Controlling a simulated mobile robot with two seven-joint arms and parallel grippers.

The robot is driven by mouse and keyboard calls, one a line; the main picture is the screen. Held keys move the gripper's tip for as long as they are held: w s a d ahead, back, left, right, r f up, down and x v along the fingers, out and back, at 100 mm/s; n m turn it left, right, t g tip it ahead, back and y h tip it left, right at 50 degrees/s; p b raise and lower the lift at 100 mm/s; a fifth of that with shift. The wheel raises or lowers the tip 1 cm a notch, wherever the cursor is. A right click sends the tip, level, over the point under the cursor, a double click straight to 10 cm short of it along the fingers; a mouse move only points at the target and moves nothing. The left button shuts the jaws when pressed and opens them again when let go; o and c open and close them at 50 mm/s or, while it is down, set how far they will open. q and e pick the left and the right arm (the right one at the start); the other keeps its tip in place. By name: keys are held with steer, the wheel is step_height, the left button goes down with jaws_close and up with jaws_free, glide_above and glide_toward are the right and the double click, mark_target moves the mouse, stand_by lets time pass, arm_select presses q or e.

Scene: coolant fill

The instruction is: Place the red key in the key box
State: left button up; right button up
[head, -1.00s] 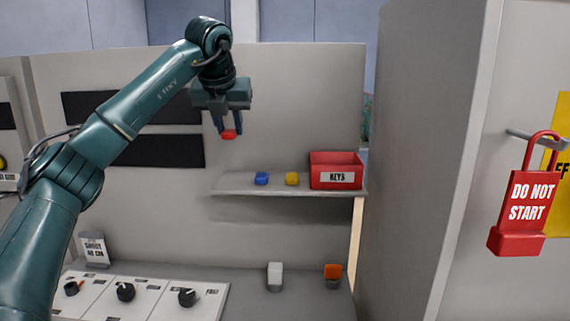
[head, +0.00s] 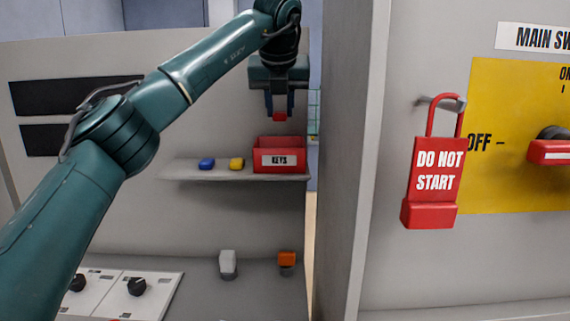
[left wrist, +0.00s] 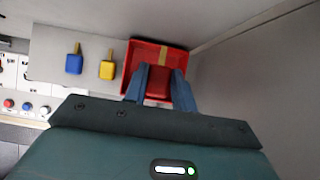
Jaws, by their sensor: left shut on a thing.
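My left gripper (head: 279,112) is shut on the red key (head: 279,116), with only the key's red head showing between the fingertips. It hangs just above the open red key box (head: 290,165), labelled KEYS, at the right end of a shelf. In the left wrist view the gripper (left wrist: 160,85) reaches over the key box (left wrist: 136,55), and a yellowish strip shows inside the box's far part. My right gripper is out of view.
A blue key (head: 207,163) and a yellow key (head: 237,163) lie on the shelf (head: 190,174) left of the box. A grey cabinet wall stands close on the right, with a red DO NOT START padlock (head: 435,175) and a main switch (head: 550,150) beyond it.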

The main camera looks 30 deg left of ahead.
mark_target(280, 150)
arm_select(q)
step_height(280, 150, down, 6)
steer(key=shift+a+r, duration=0.1)
steer(key=shift+r, duration=0.05)
steer(key=shift+f, duration=2.1)
steer(key=o, duration=0.9)
steer(key=shift+o, duration=0.2)
steer(key=shift+r, duration=0.3)
steer(key=b+v, duration=0.1)
steer(key=v, duration=1)
steer(key=shift+s+d+r, duration=0.25)
steer(key=shift+r, duration=0.05)
